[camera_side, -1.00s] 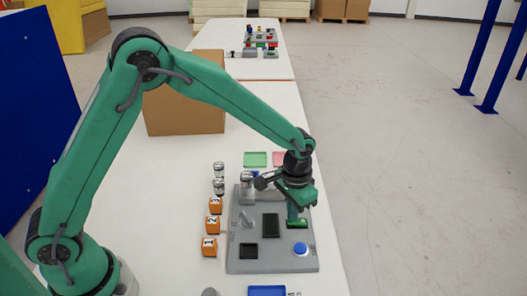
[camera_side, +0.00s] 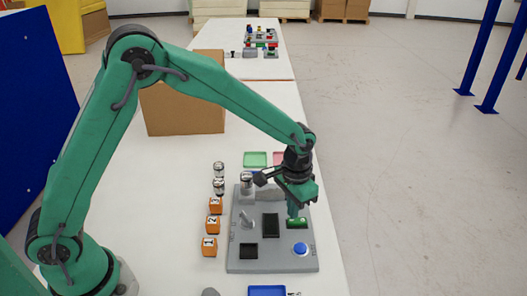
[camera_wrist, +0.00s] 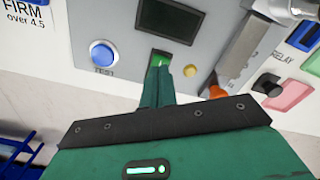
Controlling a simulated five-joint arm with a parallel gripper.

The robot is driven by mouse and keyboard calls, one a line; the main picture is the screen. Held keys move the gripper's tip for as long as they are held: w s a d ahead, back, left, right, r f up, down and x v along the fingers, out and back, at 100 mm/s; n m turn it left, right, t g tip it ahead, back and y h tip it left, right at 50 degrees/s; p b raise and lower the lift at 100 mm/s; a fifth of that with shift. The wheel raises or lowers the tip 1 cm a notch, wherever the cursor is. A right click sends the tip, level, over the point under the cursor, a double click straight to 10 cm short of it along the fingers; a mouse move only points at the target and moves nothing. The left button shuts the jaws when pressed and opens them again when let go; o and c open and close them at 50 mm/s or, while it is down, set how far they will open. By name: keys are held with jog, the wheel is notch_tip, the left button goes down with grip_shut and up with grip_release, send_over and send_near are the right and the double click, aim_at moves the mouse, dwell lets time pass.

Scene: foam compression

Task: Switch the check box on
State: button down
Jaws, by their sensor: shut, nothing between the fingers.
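The check box is a grey panel (camera_side: 262,262) on the white table, with a dark screen (camera_side: 271,225) and a round blue TEST button (camera_side: 300,249). A small green switch (camera_side: 299,223) sits on its right side, right of the screen. In the wrist view the switch (camera_wrist: 160,59) shows green in a dark frame, partly hidden by my fingers. The screen (camera_wrist: 168,20) looks dark there too. My gripper (camera_side: 293,213) is shut and empty, its fingertips pointing down at the switch. I cannot tell whether they touch it.
Orange numbered blocks (camera_side: 214,224) and metal cylinders (camera_side: 219,178) stand left of the panel. A green tray (camera_side: 255,159) lies behind it and a blue tray (camera_side: 267,291) in front. A cardboard box (camera_side: 183,105) stands farther back. Bare floor lies right of the table.

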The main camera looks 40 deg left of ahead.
aim_at(290, 220)
jog(key=shift+r, duration=2.65)
jog(key=s+a+r+n+t, duration=0.1)
jog(key=s+a+r+t, duration=0.2)
jog(key=s+a+r, duration=0.75)
jog(key=s+a+r+n+t, duration=0.1)
jog(key=s+a+r, duration=0.1)
jog(key=s, duration=0.4)
jog(key=s+a+r+n+t, duration=0.1)
jog(key=s+a, duration=0.3)
jog(key=s, duration=0.1)
jog(key=shift+s+r+t, duration=0.3)
jog(key=shift+s+r, duration=0.1)
jog(key=shift+w+d+r, duration=0.1)
jog(key=shift+w, duration=0.05)
